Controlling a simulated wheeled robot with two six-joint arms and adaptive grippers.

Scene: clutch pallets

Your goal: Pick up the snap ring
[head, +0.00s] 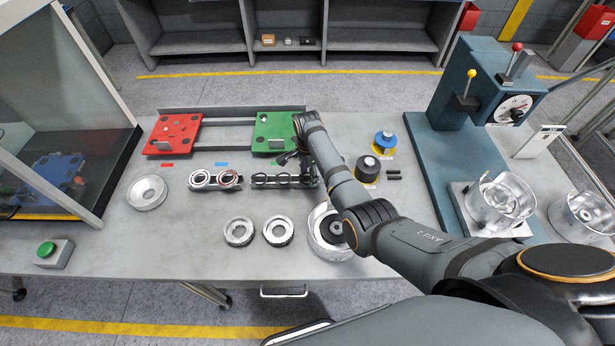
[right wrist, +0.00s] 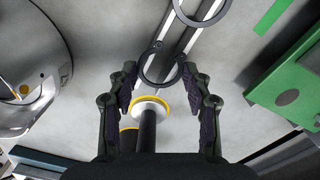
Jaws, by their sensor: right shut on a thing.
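My right gripper (head: 291,158) is over the rack (head: 270,184) in the head view, just in front of the green pallet (head: 273,133). The ring's small lugs point up in that picture. Another ring (right wrist: 205,25) lies just beyond it over the rack rails. In the head view the held ring is hard to make out against the dark fingers. My left gripper is not in view.
A red pallet (head: 172,134) stands at the back left. A rack with red-and-white rings (head: 203,180) is left of the dark-ring rack. Metal rings (head: 239,232) lie in front. A blue-and-yellow part (head: 384,143) and black part (head: 368,168) stand right. A press (head: 456,150) is farther right.

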